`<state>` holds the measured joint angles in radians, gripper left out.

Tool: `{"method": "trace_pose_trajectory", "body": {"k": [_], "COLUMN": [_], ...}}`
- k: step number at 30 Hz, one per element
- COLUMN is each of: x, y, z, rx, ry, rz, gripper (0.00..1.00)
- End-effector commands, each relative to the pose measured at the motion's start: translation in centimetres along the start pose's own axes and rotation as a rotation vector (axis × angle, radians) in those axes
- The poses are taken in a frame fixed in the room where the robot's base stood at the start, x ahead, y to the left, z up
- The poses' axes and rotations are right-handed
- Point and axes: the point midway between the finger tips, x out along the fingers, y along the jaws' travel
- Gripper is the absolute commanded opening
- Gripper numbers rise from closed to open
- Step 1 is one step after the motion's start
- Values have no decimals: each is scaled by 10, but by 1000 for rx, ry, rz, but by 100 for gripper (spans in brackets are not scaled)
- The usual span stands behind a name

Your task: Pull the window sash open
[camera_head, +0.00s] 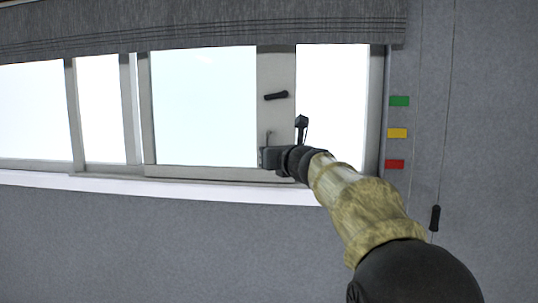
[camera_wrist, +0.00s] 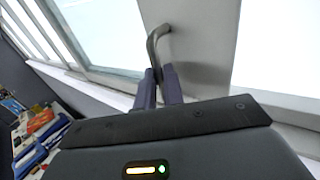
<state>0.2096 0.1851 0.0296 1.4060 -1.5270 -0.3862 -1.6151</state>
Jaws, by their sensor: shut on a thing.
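The window sash (camera_head: 275,72) is a pale grey sliding frame with a bright pane, its wide stile left of another bright section. A short black latch (camera_head: 276,95) is on the stile. Below it is a curved metal pull handle (camera_head: 268,138), which shows larger in the wrist view (camera_wrist: 153,45). My gripper (camera_head: 266,157) is at the lower part of the stile. In the wrist view its two dark fingers (camera_wrist: 159,88) are shut on the handle's lower end. The gripper hides part of the stile's bottom. I cannot tell whether the bright section right of the stile is glass or an opening.
A grey blind (camera_head: 200,28) hangs over the window top. A white sill (camera_head: 150,188) runs below. Green (camera_head: 399,101), yellow (camera_head: 397,133) and red (camera_head: 395,164) tags are on the right wall, near a hanging cord grip (camera_head: 435,218). Colourful items (camera_wrist: 40,125) lie lower left in the wrist view.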

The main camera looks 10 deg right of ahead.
Motion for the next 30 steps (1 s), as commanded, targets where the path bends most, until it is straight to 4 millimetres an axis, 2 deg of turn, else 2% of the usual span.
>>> {"method": "trace_pose_trajectory", "body": {"k": [16, 17, 19, 30], "x": [2, 2, 2, 0], "y": [-3, -2, -2, -2], "z": [1, 1, 1, 0], "rx": [-1, -1, -1, -1], "ry": [-2, -2, -2, -1], "rz": [-16, -16, -16, -16], "gripper": [0, 16, 29, 31]}}
